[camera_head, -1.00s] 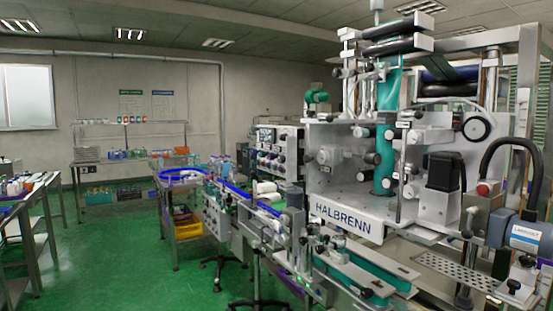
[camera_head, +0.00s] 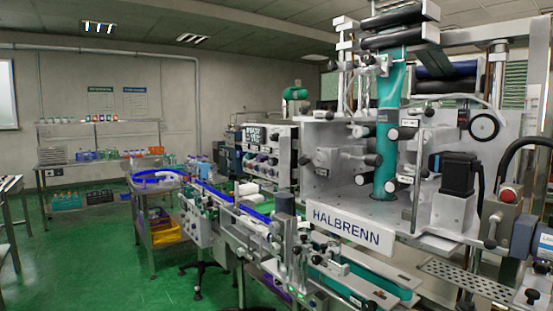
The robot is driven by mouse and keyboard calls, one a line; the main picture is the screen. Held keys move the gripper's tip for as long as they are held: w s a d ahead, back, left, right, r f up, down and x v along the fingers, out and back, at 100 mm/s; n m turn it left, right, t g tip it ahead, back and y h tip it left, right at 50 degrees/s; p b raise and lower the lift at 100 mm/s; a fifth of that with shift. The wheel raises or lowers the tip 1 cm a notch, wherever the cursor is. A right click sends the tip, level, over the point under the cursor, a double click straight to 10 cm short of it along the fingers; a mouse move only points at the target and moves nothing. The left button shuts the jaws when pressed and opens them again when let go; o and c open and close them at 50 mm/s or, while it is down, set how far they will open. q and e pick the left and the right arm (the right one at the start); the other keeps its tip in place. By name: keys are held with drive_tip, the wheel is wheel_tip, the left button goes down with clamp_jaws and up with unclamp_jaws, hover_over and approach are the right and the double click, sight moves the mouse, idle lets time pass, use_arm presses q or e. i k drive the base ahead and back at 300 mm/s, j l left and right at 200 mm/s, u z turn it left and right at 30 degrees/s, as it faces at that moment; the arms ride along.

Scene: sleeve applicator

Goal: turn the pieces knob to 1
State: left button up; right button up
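A control panel (camera_head: 268,158) with a small dark display and rows of knobs stands behind the conveyor, left of the large HALBRENN machine (camera_head: 345,227). Its knobs are small at this distance. I cannot read their labels or tell which one is the pieces knob, nor where it is set. Neither of my grippers shows in this view.
A conveyor with blue rails (camera_head: 228,199) runs in front of the panel. A shelf table (camera_head: 97,164) is at the back left. Green floor (camera_head: 90,255) is clear at left.

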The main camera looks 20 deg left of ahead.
sight(261, 158)
drive_tip(key=i+j+z, duration=0.15)
drive_tip(key=j, duration=0.3)
drive_tip(key=i+j+z, duration=0.1)
drive_tip(key=j, duration=0.3)
drive_tip(key=i+j+z, duration=0.15)
drive_tip(key=j, duration=0.3)
drive_tip(key=j+z, duration=0.1)
drive_tip(key=j, duration=0.35)
drive_tip(key=i+j, duration=0.1)
drive_tip(key=j, duration=0.45)
drive_tip(key=i+j, duration=0.1)
drive_tip(key=j, duration=0.45)
drive_tip(key=i+j, duration=0.1)
drive_tip(key=j, duration=0.45)
drive_tip(key=i+j+z, duration=0.1)
drive_tip(key=j, duration=0.45)
drive_tip(key=i+j, duration=0.1)
drive_tip(key=j, duration=0.45)
